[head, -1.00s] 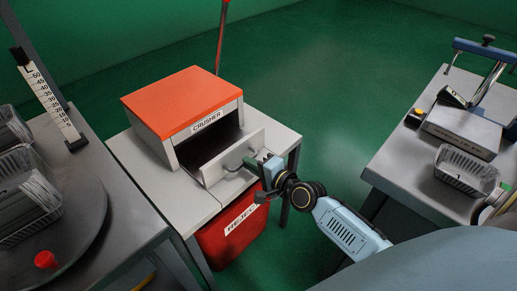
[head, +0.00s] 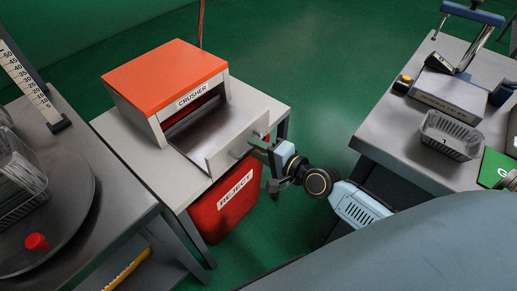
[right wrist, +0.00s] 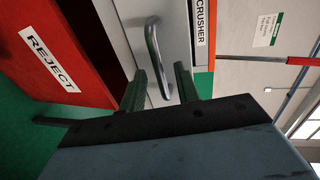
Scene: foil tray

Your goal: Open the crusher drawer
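The crusher (head: 165,78) is a box with an orange top and pale sides on a grey table. Its drawer (head: 232,137) stands well out, with the dark interior showing. The drawer's metal bar handle (right wrist: 153,50) shows upright in the right wrist view. My right gripper (head: 263,147) is in front of the drawer front. In the right wrist view its two green fingers (right wrist: 160,82) are spread apart, with the lower handle end between them and gaps beside it. Touch with the handle cannot be made out. My left gripper is not in view.
A red reject bin (head: 225,205) stands under the table edge, below the drawer. A round turntable with a wire basket (head: 22,180) is at left. Green floor lies between.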

